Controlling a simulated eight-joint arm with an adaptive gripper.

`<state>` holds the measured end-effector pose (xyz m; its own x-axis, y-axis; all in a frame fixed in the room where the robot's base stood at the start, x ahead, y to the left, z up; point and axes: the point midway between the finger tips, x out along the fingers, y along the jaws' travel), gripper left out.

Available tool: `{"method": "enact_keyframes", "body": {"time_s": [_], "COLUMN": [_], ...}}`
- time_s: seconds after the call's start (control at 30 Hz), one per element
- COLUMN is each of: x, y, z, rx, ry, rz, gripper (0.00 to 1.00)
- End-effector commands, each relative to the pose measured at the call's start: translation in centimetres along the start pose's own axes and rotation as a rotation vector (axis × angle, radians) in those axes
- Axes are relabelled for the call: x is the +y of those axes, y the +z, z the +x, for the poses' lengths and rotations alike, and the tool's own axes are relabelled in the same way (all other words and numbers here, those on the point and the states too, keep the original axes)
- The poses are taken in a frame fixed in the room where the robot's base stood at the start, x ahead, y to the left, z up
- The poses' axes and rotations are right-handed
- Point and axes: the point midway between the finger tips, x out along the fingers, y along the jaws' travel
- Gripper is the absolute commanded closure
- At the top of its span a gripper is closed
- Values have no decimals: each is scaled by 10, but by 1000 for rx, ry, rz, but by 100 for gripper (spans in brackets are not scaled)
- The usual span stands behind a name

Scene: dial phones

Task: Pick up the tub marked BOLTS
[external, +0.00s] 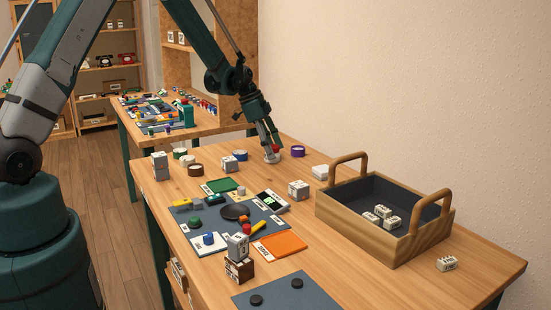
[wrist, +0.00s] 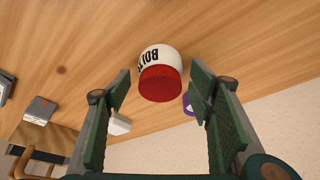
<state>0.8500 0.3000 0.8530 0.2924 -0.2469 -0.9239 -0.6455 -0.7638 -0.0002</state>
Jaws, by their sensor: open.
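The tub marked BOLTS (wrist: 160,72) is a white round tub with a red lid. It stands on the wooden table, and its black lettering appears upside down in the wrist view. My gripper (wrist: 160,88) is open, with its green-padded fingers to either side of the tub's lid in the picture; I see no clear contact. In the external view my gripper (external: 271,146) points down at the far part of the table, right over the tub, whose white lower part (external: 271,158) shows below the fingers. The rest of the tub is mostly hidden there.
A purple roll (external: 298,151) stands close to the right of the tub. A white block (external: 320,172) and a handled wooden tray (external: 420,245) lie nearer. The wall runs behind.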

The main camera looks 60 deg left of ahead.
Motion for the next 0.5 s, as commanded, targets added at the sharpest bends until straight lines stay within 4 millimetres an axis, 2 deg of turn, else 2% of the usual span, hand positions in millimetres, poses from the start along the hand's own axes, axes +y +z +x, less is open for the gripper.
{"method": "enact_keyframes", "body": {"time_s": [0.3, 0.5], "x": [0, 0], "y": [0, 0], "z": [0, 0], "rx": [0, 0], "ry": [0, 0], "rz": [0, 0], "gripper": [49, 75]}}
